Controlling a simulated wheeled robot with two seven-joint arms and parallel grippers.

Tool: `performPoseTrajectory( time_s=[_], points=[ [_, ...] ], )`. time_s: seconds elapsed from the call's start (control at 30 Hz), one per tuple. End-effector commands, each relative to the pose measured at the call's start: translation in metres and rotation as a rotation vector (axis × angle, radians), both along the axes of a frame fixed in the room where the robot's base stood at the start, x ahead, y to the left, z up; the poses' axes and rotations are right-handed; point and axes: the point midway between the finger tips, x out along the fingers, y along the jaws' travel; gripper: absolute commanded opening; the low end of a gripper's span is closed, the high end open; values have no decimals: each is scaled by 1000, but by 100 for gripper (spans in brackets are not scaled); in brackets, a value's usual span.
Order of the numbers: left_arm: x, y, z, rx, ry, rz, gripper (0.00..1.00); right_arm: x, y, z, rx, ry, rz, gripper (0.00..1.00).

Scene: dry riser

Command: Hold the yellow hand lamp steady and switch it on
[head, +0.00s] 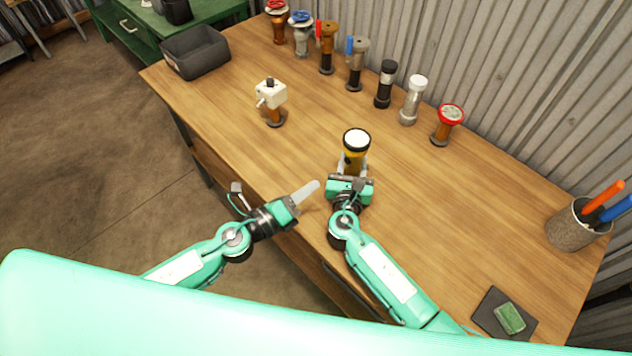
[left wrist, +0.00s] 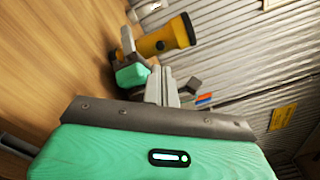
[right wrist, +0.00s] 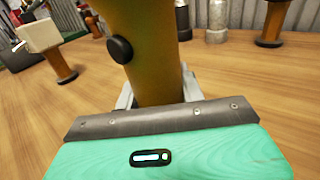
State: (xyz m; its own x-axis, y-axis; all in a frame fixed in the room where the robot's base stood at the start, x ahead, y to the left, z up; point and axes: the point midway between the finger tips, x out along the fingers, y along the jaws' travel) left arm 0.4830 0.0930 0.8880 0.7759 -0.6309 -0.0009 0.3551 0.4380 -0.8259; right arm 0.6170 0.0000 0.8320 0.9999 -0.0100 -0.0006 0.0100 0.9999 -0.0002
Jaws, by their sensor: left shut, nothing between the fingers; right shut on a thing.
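The yellow hand lamp (head: 354,162) stands upright on the workbench with its pale round lens facing up. My right gripper (head: 350,172) is shut around its body from the near side. In the right wrist view the lamp's body (right wrist: 152,65) fills the middle, between the fingers, with a round black button (right wrist: 120,49) on its left side. My left gripper (head: 315,186) is shut and empty, to the left of the lamp and apart from it. In the left wrist view its fingers (left wrist: 163,84) are together, and the lamp (left wrist: 168,39) shows beyond them.
A white-headed fitting (head: 271,95) stands left of the lamp on the wooden bench (head: 450,220). Several valves and fittings line the back, including a red-topped one (head: 449,120).

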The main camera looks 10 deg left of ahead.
Motion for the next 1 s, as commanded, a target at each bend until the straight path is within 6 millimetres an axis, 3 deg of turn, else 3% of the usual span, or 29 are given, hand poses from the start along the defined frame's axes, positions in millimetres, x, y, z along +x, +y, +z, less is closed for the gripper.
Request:
performPoseTrajectory(
  time_s=[0.2,0.4,0.67,1.0],
  points=[
    [-1,0,0,-265,215,0,0,0,0,0,0,0,0,7],
    [-1,0,0,-423,344,-1,0,0,0,0,0,0,0,7],
    [8,-6,1,-469,378,-1,0,0,0,0,0,0,0,7],
    [37,-30,1,-466,376,-2,0,0,0,0,0,0,0,7]
  ],
)
